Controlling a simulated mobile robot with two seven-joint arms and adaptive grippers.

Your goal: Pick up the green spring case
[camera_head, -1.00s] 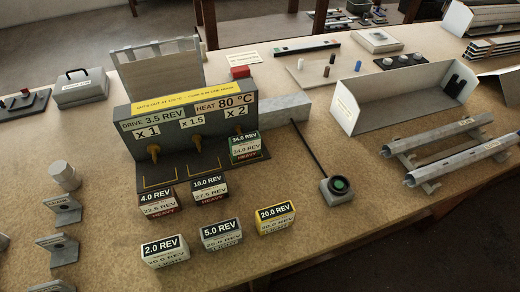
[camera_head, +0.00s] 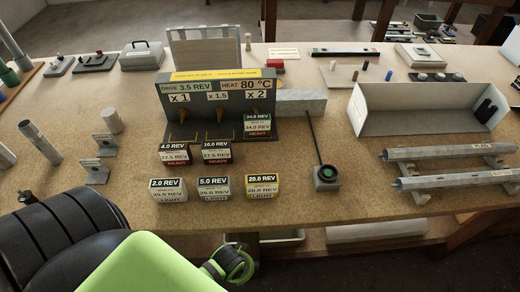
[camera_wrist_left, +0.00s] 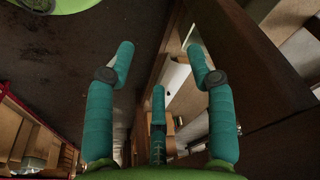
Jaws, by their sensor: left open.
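The green spring case (camera_head: 257,126) is a small box with a green label band. It stands in the right bay of the dark spring station (camera_head: 220,108), under the "x 2" sign. My left arm shows at the bottom left of the head view, well in front of the cases; its fingers are not clear there. In the left wrist view my left gripper (camera_wrist_left: 160,62) has its teal fingers spread, with nothing between them. That view shows dark floor and table legs, and no case. My right gripper is not in view.
Two red-banded cases, marked 4.0 (camera_head: 174,153) and 10.0 (camera_head: 216,151), stand before the station. A front row holds cases marked 2.0 (camera_head: 168,189), 5.0 (camera_head: 213,188) and yellow 20.0 (camera_head: 262,185).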

